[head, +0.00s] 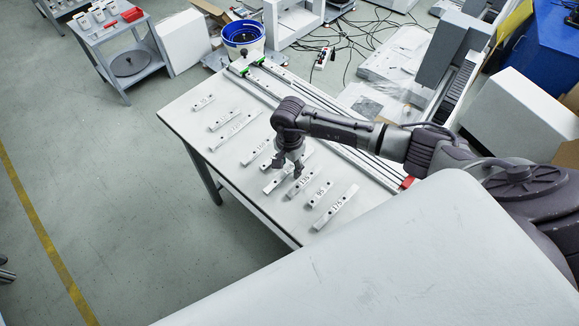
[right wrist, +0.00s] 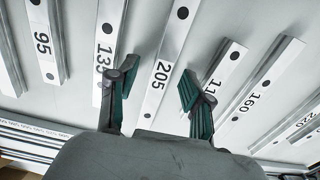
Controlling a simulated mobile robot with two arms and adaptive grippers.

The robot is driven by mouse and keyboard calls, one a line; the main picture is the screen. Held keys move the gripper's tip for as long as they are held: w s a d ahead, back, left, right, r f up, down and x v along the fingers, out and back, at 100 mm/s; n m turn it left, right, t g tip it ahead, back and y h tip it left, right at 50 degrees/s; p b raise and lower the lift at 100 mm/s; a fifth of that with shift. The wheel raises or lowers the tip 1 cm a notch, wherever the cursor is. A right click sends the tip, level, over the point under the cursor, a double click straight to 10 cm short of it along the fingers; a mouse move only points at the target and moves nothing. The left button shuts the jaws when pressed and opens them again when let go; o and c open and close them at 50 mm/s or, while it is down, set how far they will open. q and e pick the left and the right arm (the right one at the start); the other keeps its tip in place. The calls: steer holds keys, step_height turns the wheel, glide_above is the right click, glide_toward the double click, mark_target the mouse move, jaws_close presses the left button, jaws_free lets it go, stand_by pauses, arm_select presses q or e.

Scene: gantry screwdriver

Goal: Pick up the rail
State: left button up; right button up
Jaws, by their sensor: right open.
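Several light rails with printed numbers lie in a row on the white table (head: 240,180). The rail marked 205 (right wrist: 174,42) runs between the fingers of my right gripper (right wrist: 158,82) in the right wrist view. My right gripper (head: 288,168) is open and over the rails in the head view, partly hiding the one under it (head: 271,187). The rail marked 135 (right wrist: 106,30) is beside one finger, and a rail whose number starts with 11 (right wrist: 230,65) is beside the other. I cannot tell the exact height of the fingers. My left gripper is not clearly in view.
The rails marked 95 (right wrist: 42,40) and 160 (right wrist: 262,80) lie close by. Long metal profiles (head: 340,150) run along the table's far side. A blue bucket (head: 243,38) stands behind the table. A large pale surface (head: 400,265) fills the lower right.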

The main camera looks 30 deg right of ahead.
steer(key=shift+f, duration=0.1)
jaws_close()
steer(key=shift+w, duration=0.1)
stand_by(0.5)
